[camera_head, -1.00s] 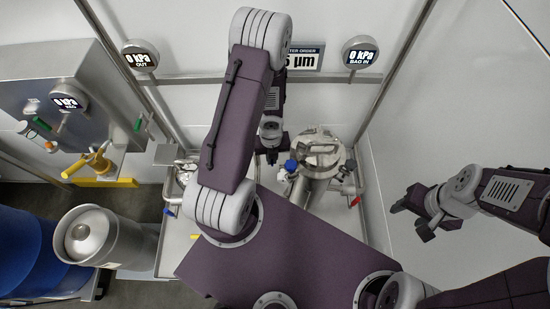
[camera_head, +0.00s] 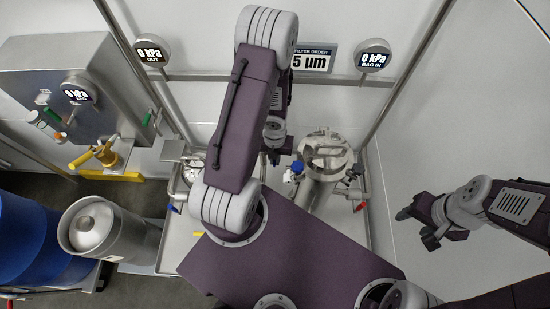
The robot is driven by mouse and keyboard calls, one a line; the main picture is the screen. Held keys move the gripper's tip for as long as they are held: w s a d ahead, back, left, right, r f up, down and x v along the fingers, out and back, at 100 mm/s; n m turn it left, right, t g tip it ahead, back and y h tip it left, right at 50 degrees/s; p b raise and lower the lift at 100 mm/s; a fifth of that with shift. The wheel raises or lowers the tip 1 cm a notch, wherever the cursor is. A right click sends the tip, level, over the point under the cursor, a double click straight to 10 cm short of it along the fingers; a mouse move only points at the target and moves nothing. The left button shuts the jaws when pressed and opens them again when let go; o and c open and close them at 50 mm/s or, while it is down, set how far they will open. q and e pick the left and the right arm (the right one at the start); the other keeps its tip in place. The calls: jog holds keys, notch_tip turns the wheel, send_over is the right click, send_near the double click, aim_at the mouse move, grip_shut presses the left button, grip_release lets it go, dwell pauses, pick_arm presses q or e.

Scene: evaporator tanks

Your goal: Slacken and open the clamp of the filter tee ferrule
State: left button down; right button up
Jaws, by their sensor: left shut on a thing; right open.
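The steel filter housing (camera_head: 325,160) stands upright right of my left arm, with a blue knob (camera_head: 297,168) at its left side. My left gripper (camera_head: 275,156) points down just left of the housing, near the blue knob. It is shut on what appears to be the clamp of the filter tee ferrule. The clamp is too small and too covered by the gripper to make out, so I cannot tell how slack it is. My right gripper (camera_head: 415,212) is open and empty, well to the right by the white wall.
A steel keg (camera_head: 105,232) and a blue drum (camera_head: 28,240) stand at the left. A yellow-handled valve (camera_head: 104,154) juts from the steel tank (camera_head: 60,75). A red handle (camera_head: 361,205) is right of the housing. Gauges and a filter sign (camera_head: 313,60) are at the back.

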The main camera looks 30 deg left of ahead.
pick_arm(q)
jog(key=c, duration=1.5)
grip_release()
jog(key=shift+c, duration=0.2)
notch_tip(320, 180, up, 9)
jog(key=p, duration=0.9)
